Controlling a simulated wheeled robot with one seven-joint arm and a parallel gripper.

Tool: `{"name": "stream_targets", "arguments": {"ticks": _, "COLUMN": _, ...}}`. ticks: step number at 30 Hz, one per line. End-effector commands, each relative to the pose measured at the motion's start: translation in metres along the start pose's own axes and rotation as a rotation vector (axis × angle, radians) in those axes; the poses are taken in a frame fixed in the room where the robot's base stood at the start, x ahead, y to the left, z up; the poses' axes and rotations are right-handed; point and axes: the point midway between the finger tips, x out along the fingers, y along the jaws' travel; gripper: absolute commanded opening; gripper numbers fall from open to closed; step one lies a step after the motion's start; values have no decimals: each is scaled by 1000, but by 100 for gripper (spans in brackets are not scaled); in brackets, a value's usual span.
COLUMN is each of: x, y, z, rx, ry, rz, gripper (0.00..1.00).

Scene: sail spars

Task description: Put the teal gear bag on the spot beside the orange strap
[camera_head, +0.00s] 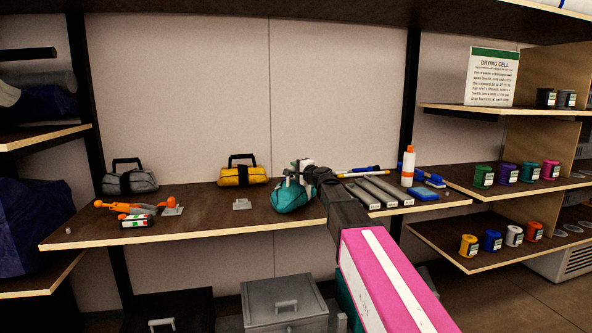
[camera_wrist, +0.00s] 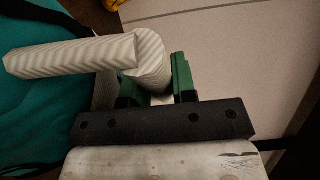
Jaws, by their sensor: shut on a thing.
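The teal gear bag (camera_head: 291,198) is at the middle of the long shelf (camera_head: 190,222), near its front edge; I cannot tell whether it touches the shelf. My gripper (camera_head: 303,174) is at the top of the bag. In the wrist view the green fingers of my gripper (camera_wrist: 164,88) are shut on the bag's pale ribbed handle (camera_wrist: 85,55), with the teal cloth (camera_wrist: 45,95) at left. An orange item, likely the orange strap (camera_head: 124,206), lies on the left part of the shelf by a small grey block (camera_head: 172,210).
A grey bag (camera_head: 130,182) and a yellow bag (camera_head: 242,176) stand at the shelf's back. A small grey stand (camera_head: 241,204) sits between strap and teal bag. Small cylinders (camera_head: 136,221) lie in front of the strap. Grey bars (camera_head: 375,192) and an orange-capped bottle (camera_head: 407,168) are at right.

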Motion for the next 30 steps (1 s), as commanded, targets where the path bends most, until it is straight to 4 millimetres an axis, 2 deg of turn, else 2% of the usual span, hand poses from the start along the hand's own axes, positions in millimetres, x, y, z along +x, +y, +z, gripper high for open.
{"name": "stream_targets", "arguments": {"ticks": 7, "x": 0, "y": 2, "z": 0, "rx": 0, "ry": 0, "rz": 0, "gripper": 0}}
{"name": "stream_targets", "arguments": {"ticks": 8, "x": 0, "y": 2, "z": 0, "rx": 0, "ry": 0, "rz": 0, "gripper": 32}}
{"name": "stream_targets", "arguments": {"ticks": 9, "x": 0, "y": 2, "z": 0, "rx": 0, "ry": 0, "rz": 0, "gripper": 45}}
{"name": "stream_targets", "arguments": {"ticks": 10, "x": 0, "y": 2, "z": 0, "rx": 0, "ry": 0, "rz": 0, "gripper": 51}}
{"name": "stream_targets", "arguments": {"ticks": 22, "x": 0, "y": -1, "z": 0, "rx": -1, "ry": 0, "rz": 0, "gripper": 51}}
{"name": "stream_targets", "arguments": {"ticks": 26, "x": -13, "y": 0, "z": 1, "rx": -1, "ry": 1, "rz": 0, "gripper": 51}}
{"name": "stream_targets", "arguments": {"ticks": 30, "x": -35, "y": 0, "z": 1, "rx": -1, "ry": 2, "rz": 0, "gripper": 51}}
